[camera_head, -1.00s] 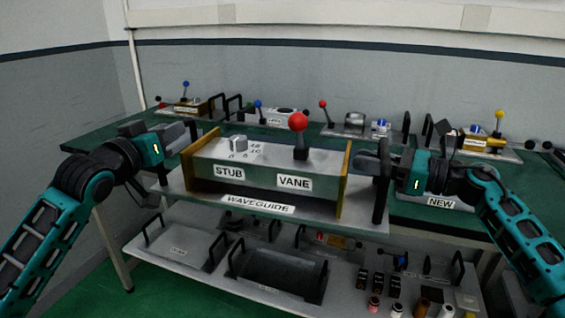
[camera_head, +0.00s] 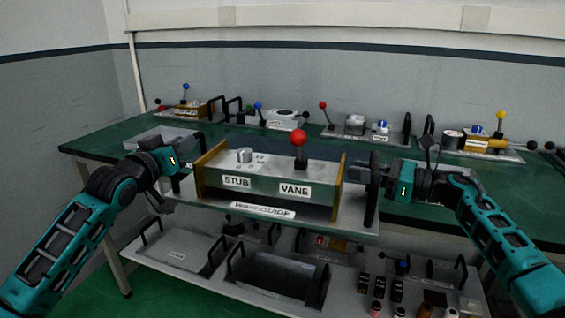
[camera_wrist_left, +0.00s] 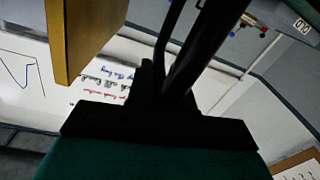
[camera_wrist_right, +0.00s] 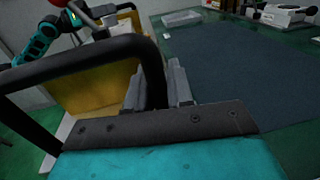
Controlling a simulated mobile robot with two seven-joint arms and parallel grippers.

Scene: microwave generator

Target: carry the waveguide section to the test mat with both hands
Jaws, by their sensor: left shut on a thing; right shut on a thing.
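The waveguide section (camera_head: 267,172) is a grey box with gold end plates, a red-knobbed lever and STUB and VANE labels, on a grey base with black end handles. It hangs level at the bench's front edge. My left gripper (camera_head: 192,160) is shut on the left handle, also seen in the left wrist view (camera_wrist_left: 165,85). My right gripper (camera_head: 376,176) is shut on the right handle (camera_wrist_right: 90,58), beside the gold end plate in the right wrist view. A dark blue-grey mat (camera_wrist_right: 240,70), apparently the test mat, lies bare on the bench; I cannot make it out in the head view.
Several lever units on plates stand along the back of the green bench (camera_head: 100,142). A shallow grey tray (camera_head: 165,138) sits at its left. A lower shelf (camera_head: 185,255) below the section carries handled trays and small parts. A wall closes the back.

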